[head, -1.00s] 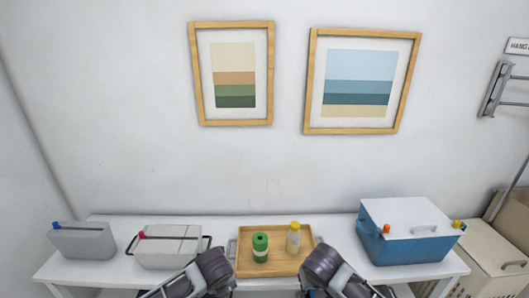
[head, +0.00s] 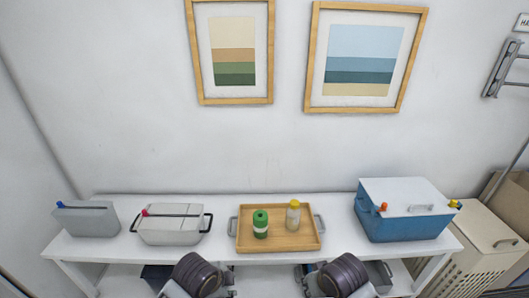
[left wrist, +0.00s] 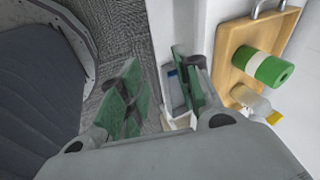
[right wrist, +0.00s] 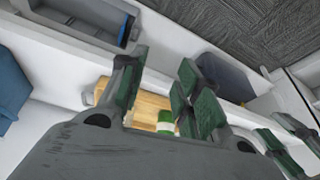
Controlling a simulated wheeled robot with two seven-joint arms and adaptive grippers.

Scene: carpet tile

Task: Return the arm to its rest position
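My left gripper (left wrist: 158,92) is open and empty in the left wrist view, its green-padded fingers spread over carpet and the table's edge. My right gripper (right wrist: 162,92) is open and empty in the right wrist view, above the front of the table. In the head view only the dark wrist parts of both arms show at the bottom edge, in front of the table; the fingers are hidden there. A wooden tray (head: 285,243) on the white table holds an upright green-and-white container (head: 260,224) and a yellow-capped bottle (head: 293,214). Neither gripper touches them.
A beige crate (head: 487,240) is right of the table. Bins show on the lower shelf. Two framed pictures hang behind.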

